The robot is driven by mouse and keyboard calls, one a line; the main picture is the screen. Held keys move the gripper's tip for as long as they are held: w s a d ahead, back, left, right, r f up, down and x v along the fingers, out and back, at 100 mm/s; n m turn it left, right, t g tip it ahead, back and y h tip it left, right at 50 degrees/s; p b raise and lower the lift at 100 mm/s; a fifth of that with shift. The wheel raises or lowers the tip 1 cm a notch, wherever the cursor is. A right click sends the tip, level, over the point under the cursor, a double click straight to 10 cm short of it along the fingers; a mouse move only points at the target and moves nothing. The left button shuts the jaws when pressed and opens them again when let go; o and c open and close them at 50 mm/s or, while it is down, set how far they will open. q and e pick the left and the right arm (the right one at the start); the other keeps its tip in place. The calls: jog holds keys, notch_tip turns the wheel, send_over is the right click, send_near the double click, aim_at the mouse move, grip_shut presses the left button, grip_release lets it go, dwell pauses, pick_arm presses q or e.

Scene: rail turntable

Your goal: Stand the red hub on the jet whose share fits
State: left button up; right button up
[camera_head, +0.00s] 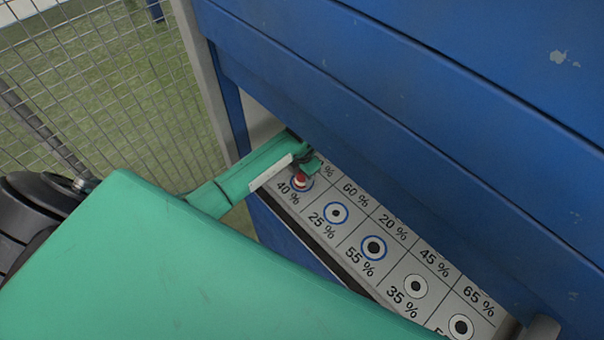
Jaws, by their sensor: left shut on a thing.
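The red hub (301,182) is a small red and white piece at the far left end of a white board (373,218). My left gripper (305,165) is shut on it from above. It is over the ringed circle of the cell marked 40 %; I cannot tell whether it touches the board. Other circles in a row are beside 25 % (336,213), 55 % (373,248) and 35 % (415,286), with another (461,327) at the lower edge. A second row reads 60 %, 20 %, 45 % and 65 %. My right gripper is not in view.
A blue panelled wall (400,90) rises close behind the board and overhangs its far side. A wire mesh fence (90,90) stands at the left. My green arm covers the lower left, and the board's near right part is bare.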

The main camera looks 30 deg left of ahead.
pick_arm(q)
jog(key=o, duration=1.2)
jog(key=shift+r, duration=0.4)
notch_tip(320, 180, up, 10)
jog(key=b, duration=0.3)
jog(key=shift+r+b, duration=0.25)
jog(key=shift+b, duration=0.1)
jog(key=shift+r, duration=0.45)
